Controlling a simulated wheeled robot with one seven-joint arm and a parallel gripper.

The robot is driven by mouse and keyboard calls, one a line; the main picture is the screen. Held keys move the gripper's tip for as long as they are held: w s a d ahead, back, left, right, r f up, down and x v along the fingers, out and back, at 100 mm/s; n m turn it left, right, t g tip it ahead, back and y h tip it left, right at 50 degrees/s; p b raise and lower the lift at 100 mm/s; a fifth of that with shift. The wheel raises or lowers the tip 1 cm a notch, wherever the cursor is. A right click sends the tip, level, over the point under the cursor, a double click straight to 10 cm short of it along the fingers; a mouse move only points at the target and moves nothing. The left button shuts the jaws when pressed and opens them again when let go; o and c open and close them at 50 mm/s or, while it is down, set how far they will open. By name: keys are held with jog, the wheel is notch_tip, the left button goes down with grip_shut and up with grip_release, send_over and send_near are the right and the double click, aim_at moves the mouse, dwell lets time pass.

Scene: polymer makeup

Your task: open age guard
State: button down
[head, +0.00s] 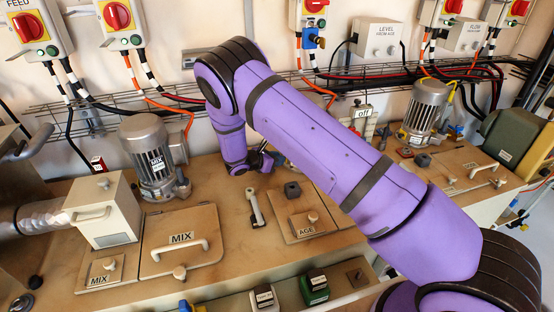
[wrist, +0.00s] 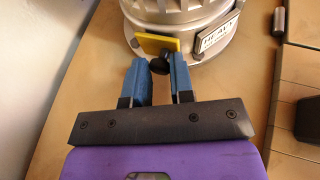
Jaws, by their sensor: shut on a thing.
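My gripper (wrist: 160,75) has its two blue fingers closed on a small black knob (wrist: 159,65). The knob sits at a yellow plate (wrist: 155,43) on the base of a grey metal housing (wrist: 185,22) with a partly legible label. In the head view my gripper (head: 276,157) is low behind my purple arm, and the knob and yellow plate are hidden there. A small square panel labelled AGE (head: 306,229) lies in the worktop in front, within a larger hatch (head: 289,212). I cannot tell which part is the age guard.
A grey MIX motor (head: 150,150) and a MIX hatch (head: 166,252) stand to the left. Another motor (head: 425,105) stands at the right. Cable trays and switch boxes line the back wall. My arm crosses above the AGE area.

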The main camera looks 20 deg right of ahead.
jog(key=shift+w, duration=0.1)
jog(key=m+g, duration=0.2)
jog(key=w+a+m+g, duration=0.1)
jog(key=m+g, duration=0.1)
jog(key=w+m+g, duration=0.1)
jog(key=g, duration=0.1)
jog(key=shift+a+m+g+h, duration=0.15)
jog(key=shift+m+g+h, duration=0.15)
jog(key=shift+m+h, duration=0.1)
jog(key=shift+w+a+m+g+y, duration=0.1)
jog(key=shift+w+m+g+y, duration=0.25)
jog(key=shift+m+g, duration=0.45)
jog(key=shift+w+m+g+y, duration=0.25)
jog(key=shift+w+m+g, duration=0.15)
jog(key=shift+m+g, duration=0.4)
jog(key=shift+w+a+m+g+y, duration=0.1)
jog(key=shift+w+m+g+y, duration=0.25)
jog(key=shift+m+g, duration=0.45)
jog(key=shift+g, duration=0.3)
jog(key=c, duration=1)
grip_release()
jog(key=shift+d, duration=0.1)
jog(key=shift+s, duration=0.1)
